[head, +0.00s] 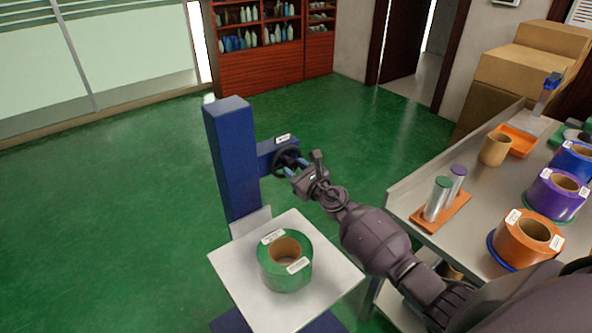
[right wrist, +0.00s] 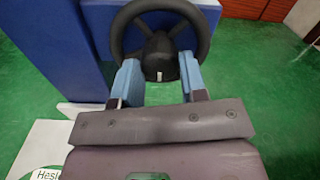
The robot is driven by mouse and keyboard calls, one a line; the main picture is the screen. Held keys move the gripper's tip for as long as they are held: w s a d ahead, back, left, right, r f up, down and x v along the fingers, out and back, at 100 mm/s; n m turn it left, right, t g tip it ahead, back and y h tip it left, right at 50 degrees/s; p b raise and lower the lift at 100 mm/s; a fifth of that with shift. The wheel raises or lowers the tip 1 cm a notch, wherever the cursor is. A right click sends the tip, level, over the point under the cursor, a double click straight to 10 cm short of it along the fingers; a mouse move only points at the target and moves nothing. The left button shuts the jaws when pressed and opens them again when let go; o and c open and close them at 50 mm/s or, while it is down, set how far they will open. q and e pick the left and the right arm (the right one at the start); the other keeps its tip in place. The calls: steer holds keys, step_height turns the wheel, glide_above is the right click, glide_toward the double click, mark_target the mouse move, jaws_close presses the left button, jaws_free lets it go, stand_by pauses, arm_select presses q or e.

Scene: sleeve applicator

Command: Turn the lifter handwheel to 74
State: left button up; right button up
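The lifter has a blue column (head: 230,160) with a blue side arm carrying a black handwheel (head: 280,160). The handwheel (right wrist: 208,30) also fills the top middle of the right wrist view, with a small white mark on its dark hub (right wrist: 160,60). My right gripper (head: 296,168) is at the wheel. In the right wrist view its blue fingers (right wrist: 160,76) stand apart on either side of the hub, and I cannot tell whether they touch it. A white label (head: 283,138) sits above the wheel, its text too small to read. My left gripper is not in view.
A green roll (head: 285,266) lies on the lifter's pale platform (head: 240,278) below the wheel. At right, a grey bench (head: 408,196) holds orange, purple and blue rolls and two cylinders on an orange tray (head: 440,212). Green floor (head: 110,220) is clear at left.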

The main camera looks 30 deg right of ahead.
steer(key=c, duration=0.3)
